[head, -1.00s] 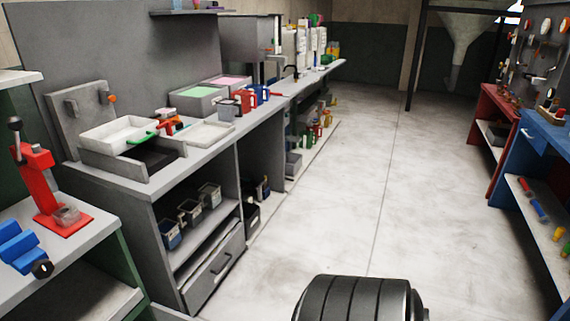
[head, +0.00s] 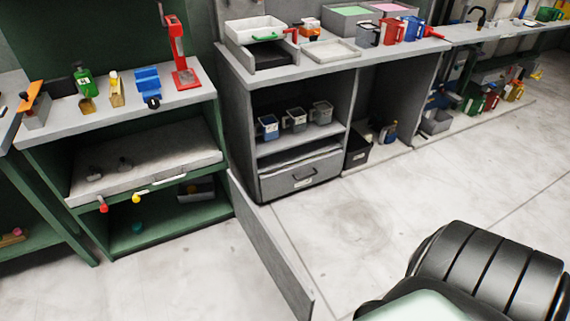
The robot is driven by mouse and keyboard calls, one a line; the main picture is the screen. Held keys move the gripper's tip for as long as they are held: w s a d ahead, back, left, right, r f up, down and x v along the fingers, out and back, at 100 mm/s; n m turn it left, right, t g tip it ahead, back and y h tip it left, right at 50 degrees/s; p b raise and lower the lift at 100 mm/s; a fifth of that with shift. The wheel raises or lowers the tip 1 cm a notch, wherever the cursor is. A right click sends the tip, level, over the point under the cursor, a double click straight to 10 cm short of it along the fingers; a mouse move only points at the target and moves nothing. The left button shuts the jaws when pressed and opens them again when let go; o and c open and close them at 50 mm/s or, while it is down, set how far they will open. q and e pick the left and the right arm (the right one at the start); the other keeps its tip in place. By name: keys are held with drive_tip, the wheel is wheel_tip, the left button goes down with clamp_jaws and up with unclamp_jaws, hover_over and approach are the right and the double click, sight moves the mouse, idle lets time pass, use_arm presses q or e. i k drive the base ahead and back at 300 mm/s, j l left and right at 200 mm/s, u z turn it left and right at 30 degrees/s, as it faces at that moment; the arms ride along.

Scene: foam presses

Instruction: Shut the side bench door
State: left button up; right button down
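The side bench is a grey cabinet (head: 352,95) in the upper middle of the head view. Its grey door (head: 268,250) stands wide open, a thin upright panel reaching from the bench's front left corner toward me over the floor. The open front shows a shelf with several small grey and blue containers (head: 295,121) and a drawer (head: 300,177) with a dark handle below. Neither gripper is in view. A black ribbed part at the lower right appears to be mine and does not touch the door.
A green bench (head: 130,125) with a red press (head: 180,58) stands to the left of the door; its lower shelf holds small tools. Pale concrete floor (head: 370,215) is clear to the right of the door. A black bin (head: 357,150) sits by the bench's right compartment.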

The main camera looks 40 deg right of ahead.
sight(300, 299)
drive_tip(key=l+u, duration=0.1)
drive_tip(key=l, duration=0.5)
drive_tip(key=k+l+u, duration=0.15)
drive_tip(key=l, duration=0.45)
drive_tip(key=l+u, duration=0.1)
drive_tip(key=l, duration=0.5)
drive_tip(key=k+l+u, duration=0.1)
drive_tip(key=l, duration=0.5)
